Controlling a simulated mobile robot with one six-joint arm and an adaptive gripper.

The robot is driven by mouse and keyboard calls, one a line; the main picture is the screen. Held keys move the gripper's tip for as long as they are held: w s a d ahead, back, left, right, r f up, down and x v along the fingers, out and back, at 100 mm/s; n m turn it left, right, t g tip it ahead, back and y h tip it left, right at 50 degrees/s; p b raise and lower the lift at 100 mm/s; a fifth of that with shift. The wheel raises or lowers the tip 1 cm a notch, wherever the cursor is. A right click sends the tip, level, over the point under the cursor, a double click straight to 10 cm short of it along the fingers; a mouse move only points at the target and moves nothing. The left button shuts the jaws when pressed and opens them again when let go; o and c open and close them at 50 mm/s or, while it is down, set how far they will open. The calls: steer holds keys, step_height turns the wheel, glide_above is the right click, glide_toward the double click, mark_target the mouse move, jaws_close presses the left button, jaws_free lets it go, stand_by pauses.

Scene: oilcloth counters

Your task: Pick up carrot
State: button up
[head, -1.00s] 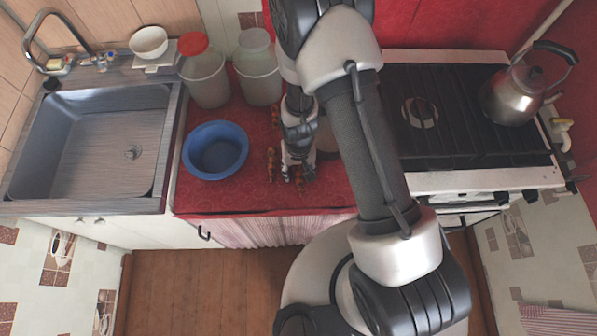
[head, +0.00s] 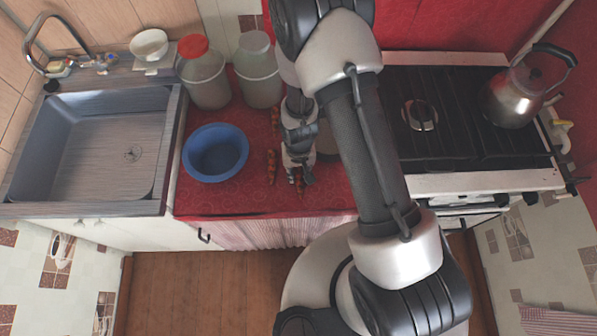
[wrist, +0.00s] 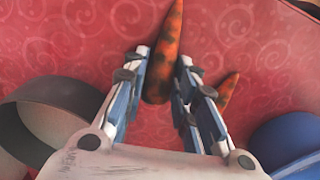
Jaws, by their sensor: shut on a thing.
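My gripper (wrist: 164,68) is shut on an orange carrot with dark blotches (wrist: 167,45), which lies between the two fingers in the wrist view. Its narrow end points to the top of that view. In the head view my gripper (head: 298,178) is low over the red counter, and only a bit of the held carrot (head: 299,187) shows. A second, similar carrot (head: 271,167) lies on the counter just left of my gripper; it also shows right of the fingers in the wrist view (wrist: 229,90). I cannot tell whether the held carrot touches the cloth.
A blue bowl (head: 188,168) stands to the left, and a round dark vessel (wrist: 38,98) is close on the other side. Two lidded jars (head: 205,80) stand behind. A sink (head: 75,199) is at left, a stove with a kettle (head: 512,98) at right.

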mark_target(299, 173)
step_height(299, 173, up, 20)
steer(key=p, duration=0.5)
stand_by(0.8)
steer(key=w+d+b, duration=0.1)
steer(key=d, duration=0.2)
steer(key=w+d+r+b, duration=0.1)
steer(key=w+d+b, duration=0.1)
steer(key=d, duration=0.2)
steer(key=w+d+b, duration=0.2)
steer(key=d, duration=0.1)
steer(key=shift+d+r, duration=0.3)
steer(key=shift+d, duration=0.1)
